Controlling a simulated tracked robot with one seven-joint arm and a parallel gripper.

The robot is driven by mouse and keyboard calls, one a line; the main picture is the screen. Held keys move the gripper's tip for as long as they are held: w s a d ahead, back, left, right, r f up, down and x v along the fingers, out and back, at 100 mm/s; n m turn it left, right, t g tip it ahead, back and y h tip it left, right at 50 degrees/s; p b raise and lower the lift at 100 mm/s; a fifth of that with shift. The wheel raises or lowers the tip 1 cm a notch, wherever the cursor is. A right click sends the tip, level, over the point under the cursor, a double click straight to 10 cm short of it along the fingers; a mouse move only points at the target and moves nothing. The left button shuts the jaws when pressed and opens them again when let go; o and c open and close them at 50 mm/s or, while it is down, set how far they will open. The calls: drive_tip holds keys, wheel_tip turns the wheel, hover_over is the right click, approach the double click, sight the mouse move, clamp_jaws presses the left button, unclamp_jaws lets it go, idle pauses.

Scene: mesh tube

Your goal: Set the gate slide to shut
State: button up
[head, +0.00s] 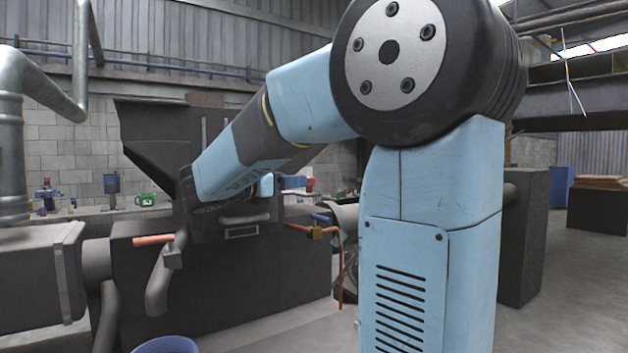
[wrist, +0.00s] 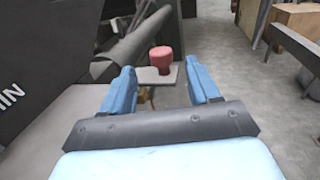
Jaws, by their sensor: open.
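A red knob (wrist: 161,60) stands on a flat grey plate (wrist: 172,76), which I take to be the gate slide. In the wrist view they lie just beyond my gripper (wrist: 162,82), between the lines of its two blue fingers. The fingers are apart, with nothing held between them. In the head view my gripper (head: 293,182) reaches to the right at the machine, and the red knob (head: 310,184) shows just past its tips. My arm hides part of the machine there. How far the slide is in or out I cannot tell.
A dark hopper (head: 150,135) rises above the dark machine body (head: 235,270). Copper pipes (head: 300,228) and a brass fitting lie below my gripper. A blue bin (head: 166,345) stands on the floor in front. Open floor (head: 560,285) lies to the right.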

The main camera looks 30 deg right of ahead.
sight(313, 179)
drive_tip(key=x, duration=0.9)
drive_tip(key=shift+c, duration=0.2)
clamp_jaws()
idle(0.3)
